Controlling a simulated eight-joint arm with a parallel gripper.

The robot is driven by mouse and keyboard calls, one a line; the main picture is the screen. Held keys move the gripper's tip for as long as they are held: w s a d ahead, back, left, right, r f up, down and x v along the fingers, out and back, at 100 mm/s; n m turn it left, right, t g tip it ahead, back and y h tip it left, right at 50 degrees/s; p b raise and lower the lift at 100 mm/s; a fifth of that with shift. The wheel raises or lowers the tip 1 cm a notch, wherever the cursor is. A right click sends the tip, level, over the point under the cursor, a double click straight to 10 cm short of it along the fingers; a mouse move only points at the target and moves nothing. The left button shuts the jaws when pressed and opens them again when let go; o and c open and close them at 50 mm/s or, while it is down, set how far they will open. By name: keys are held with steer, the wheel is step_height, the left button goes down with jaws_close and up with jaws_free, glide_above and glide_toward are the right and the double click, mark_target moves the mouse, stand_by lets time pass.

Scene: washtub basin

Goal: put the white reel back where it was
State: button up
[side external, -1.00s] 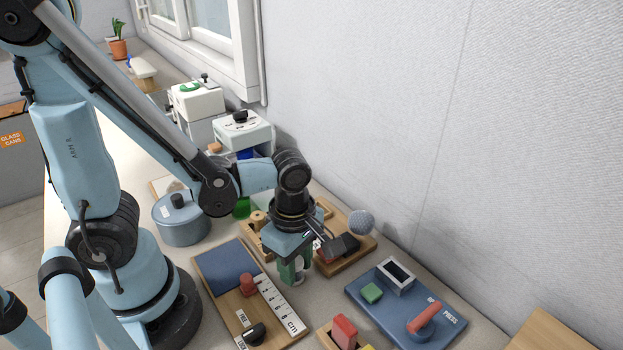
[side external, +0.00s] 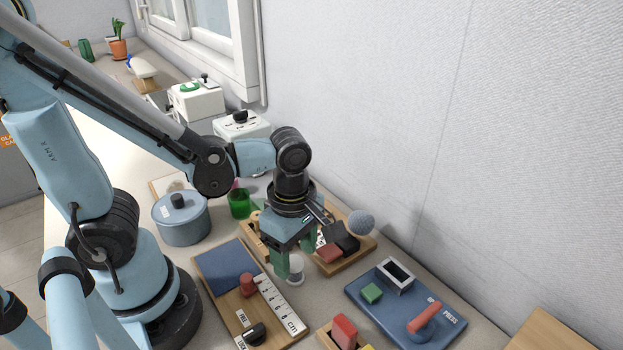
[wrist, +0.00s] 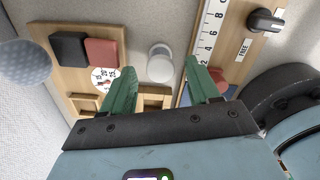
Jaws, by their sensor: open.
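The white reel (side external: 295,270) stands on the bare table between the ruler board and the wooden board with the dial. In the wrist view the white reel (wrist: 160,66) shows from above, in the gap ahead of my fingertips. My gripper (side external: 296,256) is open and empty, with its green fingers apart just above the reel. In the wrist view my gripper (wrist: 160,70) has one finger to each side of the reel, with visible space on both sides. A wooden rack (wrist: 155,101) lies near the fingers, partly hidden by them.
The ruler board (side external: 220,290) with a red knob lies left of the reel. The dial board (side external: 350,262) carries dark and red blocks and a grey ball. A blue press board (side external: 440,325) lies right. A green cup (side external: 239,203) and a lidded pot (side external: 180,222) stand behind.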

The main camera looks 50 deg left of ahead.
mark_target(295, 262)
step_height(295, 262, up, 9)
steer(key=w+a+m+t, duration=0.2)
steer(key=a+m+t, duration=0.1)
steer(key=m, duration=0.7)
steer(key=w+a+m+t, duration=0.3)
steer(key=m+t, duration=0.1)
steer(key=m, duration=0.7)
steer(key=shift+w+a+r, duration=0.2)
steer(key=shift+a, duration=0.2)
stand_by(0.6)
